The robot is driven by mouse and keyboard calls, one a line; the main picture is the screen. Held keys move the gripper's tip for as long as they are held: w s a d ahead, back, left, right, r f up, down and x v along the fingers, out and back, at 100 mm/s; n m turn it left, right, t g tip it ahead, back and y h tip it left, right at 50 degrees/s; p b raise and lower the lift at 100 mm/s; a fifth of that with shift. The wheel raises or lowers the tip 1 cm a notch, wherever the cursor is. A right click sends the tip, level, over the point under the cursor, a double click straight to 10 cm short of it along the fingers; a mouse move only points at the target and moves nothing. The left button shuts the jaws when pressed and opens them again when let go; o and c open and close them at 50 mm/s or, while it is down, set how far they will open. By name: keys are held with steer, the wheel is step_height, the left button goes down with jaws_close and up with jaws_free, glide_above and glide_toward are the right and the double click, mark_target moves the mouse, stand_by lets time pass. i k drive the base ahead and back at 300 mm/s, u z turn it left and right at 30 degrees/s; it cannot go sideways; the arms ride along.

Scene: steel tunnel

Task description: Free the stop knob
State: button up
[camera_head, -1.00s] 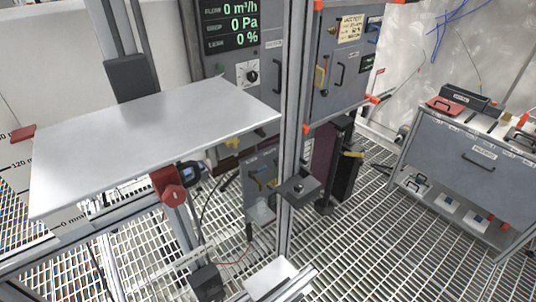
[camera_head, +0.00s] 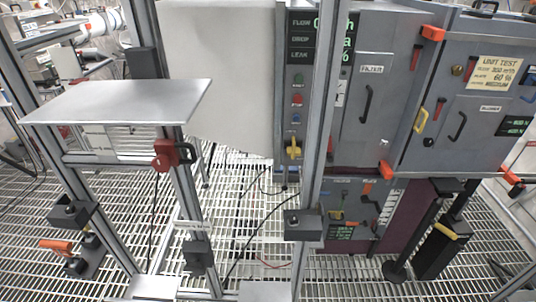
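A red block with a round red knob (camera_head: 162,155) is on an upright post just under the right end of a flat grey plate (camera_head: 120,100). Black blocks with small knobs also sit on the posts, one at left (camera_head: 72,213) and one right of centre (camera_head: 303,224). An orange-handled clamp-like part (camera_head: 58,247) is at lower left. My gripper is not in view, and nothing is seen touching these parts.
A control strip (camera_head: 297,75) has green, red and blue buttons and a yellow knob (camera_head: 293,147). Grey cabinets (camera_head: 385,105) with orange corners fill the right. A dark stand (camera_head: 440,245) is at lower right. Posts and cables obstruct the grating floor (camera_head: 350,275).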

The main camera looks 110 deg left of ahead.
mark_target(162, 162)
steer(key=i, duration=1.05)
steer(key=u, duration=3.15)
steer(key=i, duration=0.15)
steer(key=u, duration=1.8)
steer(key=i, duration=0.9)
steer(key=z, duration=0.25)
